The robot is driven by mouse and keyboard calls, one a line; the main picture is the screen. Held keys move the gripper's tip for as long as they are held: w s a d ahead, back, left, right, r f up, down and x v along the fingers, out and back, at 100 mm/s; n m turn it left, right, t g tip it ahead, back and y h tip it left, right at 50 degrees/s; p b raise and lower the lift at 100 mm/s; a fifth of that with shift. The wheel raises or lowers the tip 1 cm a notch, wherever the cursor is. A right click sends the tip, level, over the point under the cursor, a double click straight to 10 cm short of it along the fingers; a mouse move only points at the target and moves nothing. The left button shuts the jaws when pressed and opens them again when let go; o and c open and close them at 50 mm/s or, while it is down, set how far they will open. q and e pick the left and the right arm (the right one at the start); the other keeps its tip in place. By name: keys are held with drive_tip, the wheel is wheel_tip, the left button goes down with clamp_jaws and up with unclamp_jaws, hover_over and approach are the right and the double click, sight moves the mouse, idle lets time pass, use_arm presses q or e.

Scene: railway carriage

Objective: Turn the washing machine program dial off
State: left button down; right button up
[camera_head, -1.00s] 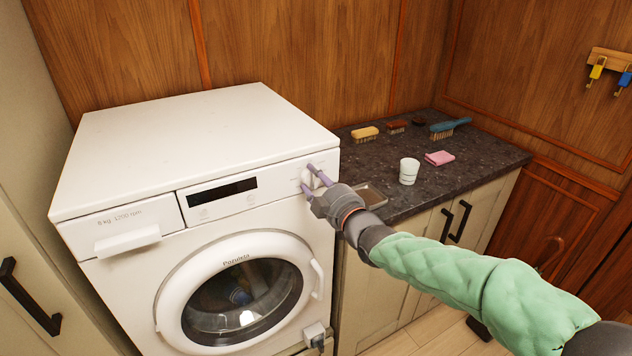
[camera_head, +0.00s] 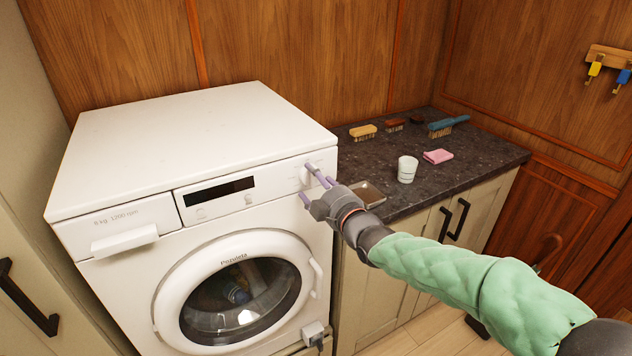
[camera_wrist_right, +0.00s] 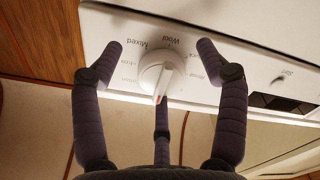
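The washing machine (camera_head: 180,150) stands at the left with its round door shut. Its white program dial (camera_head: 306,175) is at the right end of the front panel, partly hidden by my fingers. In the right wrist view the dial (camera_wrist_right: 160,76) has a raised grip with an orange mark at its lower end. Printed labels such as "Wool" and "Mixed" surround it. My right gripper (camera_head: 310,182) is at the dial, with its fingers spread. In the right wrist view the gripper (camera_wrist_right: 161,50) has fingers on both sides of the dial with visible gaps, and a third finger below. My left gripper is not in view.
A dark countertop (camera_head: 455,168) adjoins the machine on the right. A plug (camera_head: 313,331) sits below the machine door's right side.

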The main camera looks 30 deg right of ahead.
drive_tip(key=shift+r, duration=0.25)
drive_tip(key=shift+s+r, duration=0.1)
drive_tip(key=shift+s, duration=0.4)
drive_tip(key=s, duration=1.1)
drive_tip(key=shift+d, duration=0.2)
drive_tip(key=w+a+f+m+g+y+p, duration=0.1)
drive_tip(key=w+a+f+m+g, duration=0.15)
drive_tip(key=f, duration=0.65)
drive_tip(key=w+a+f+m+g+p, duration=0.1)
drive_tip(key=a+f+m+g+p, duration=0.15)
drive_tip(key=f, duration=0.65)
drive_tip(key=w+a+f+m+g+y, duration=0.1)
drive_tip(key=a+f+m+g, duration=0.15)
drive_tip(key=f, duration=0.65)
drive_tip(key=s+a+f+m+g+p, duration=0.1)
drive_tip(key=s+a+f+g, duration=0.2)
drive_tip(key=s+f, duration=0.3)
drive_tip(key=s+a+f+m+g+y+p, duration=0.1)
drive_tip(key=s+a+f+m+g, duration=0.1)
drive_tip(key=s+a+f, duration=0.3)
drive_tip(key=s+a+f+m+g+p, duration=0.1)
drive_tip(key=s+a+f+g+p, duration=0.1)
drive_tip(key=s+a+f+g, duration=0.3)
drive_tip(key=s+f, duration=0.3)
drive_tip(key=f, duration=0.3)
drive_tip(key=shift+s+f, duration=0.15)
drive_tip(key=shift+s, duration=0.1)
